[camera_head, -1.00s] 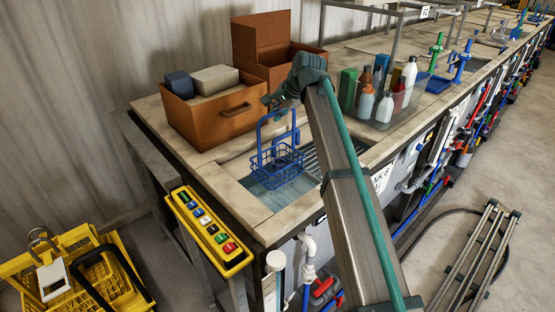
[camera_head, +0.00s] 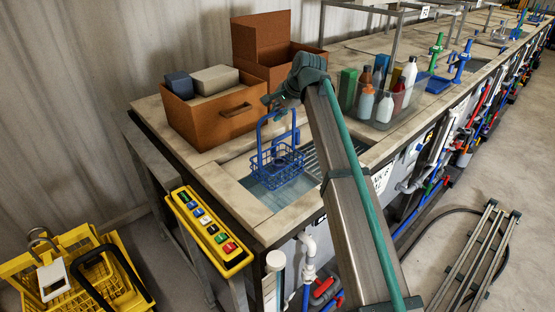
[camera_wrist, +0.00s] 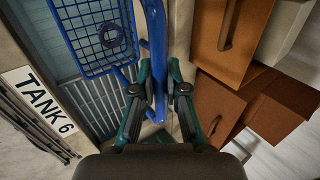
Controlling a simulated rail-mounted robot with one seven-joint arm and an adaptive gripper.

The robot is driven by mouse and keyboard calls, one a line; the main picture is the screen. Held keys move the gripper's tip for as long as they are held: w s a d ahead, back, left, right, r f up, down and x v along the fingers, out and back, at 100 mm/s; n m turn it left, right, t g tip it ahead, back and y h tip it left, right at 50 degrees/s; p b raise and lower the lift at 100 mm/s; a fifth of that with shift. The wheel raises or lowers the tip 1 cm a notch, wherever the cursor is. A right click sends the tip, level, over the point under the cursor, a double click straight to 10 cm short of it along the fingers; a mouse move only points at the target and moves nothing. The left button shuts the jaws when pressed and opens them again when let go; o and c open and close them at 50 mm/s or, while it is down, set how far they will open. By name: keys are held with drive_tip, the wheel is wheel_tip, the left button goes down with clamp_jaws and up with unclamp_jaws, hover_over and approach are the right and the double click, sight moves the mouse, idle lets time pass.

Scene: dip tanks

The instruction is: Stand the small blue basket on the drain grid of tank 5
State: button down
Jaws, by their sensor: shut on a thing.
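The small blue basket (camera_head: 278,165) is a wire basket with a tall handle. It hangs over an open tank (camera_head: 262,196) at the near end of the bench. My gripper (camera_head: 275,98) is shut on the top of its handle. In the wrist view, the fingers of my gripper (camera_wrist: 160,82) close around the blue handle, and the basket (camera_wrist: 98,38) lies beyond them with a round ring-like thing inside. The slatted drain grid (camera_head: 314,155) is beside the basket; it also shows in the wrist view (camera_wrist: 92,108). A label there reads TANK 6 (camera_wrist: 40,103). Whether the basket touches anything below is unclear.
A brown open box (camera_head: 205,115) with two blocks stands behind the tank, another brown box (camera_head: 262,45) beyond it. A clear bin of bottles (camera_head: 385,118) stands right of my arm. A yellow button panel (camera_head: 210,228) is at the front edge; yellow crates (camera_head: 85,275) stand lower left.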

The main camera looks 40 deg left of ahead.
wheel_tip(320, 180, up, 2)
drive_tip(key=shift+r, duration=0.2)
drive_tip(key=shift+s+d, duration=0.1)
drive_tip(key=shift+s, duration=0.05)
drive_tip(key=shift+f, duration=0.15)
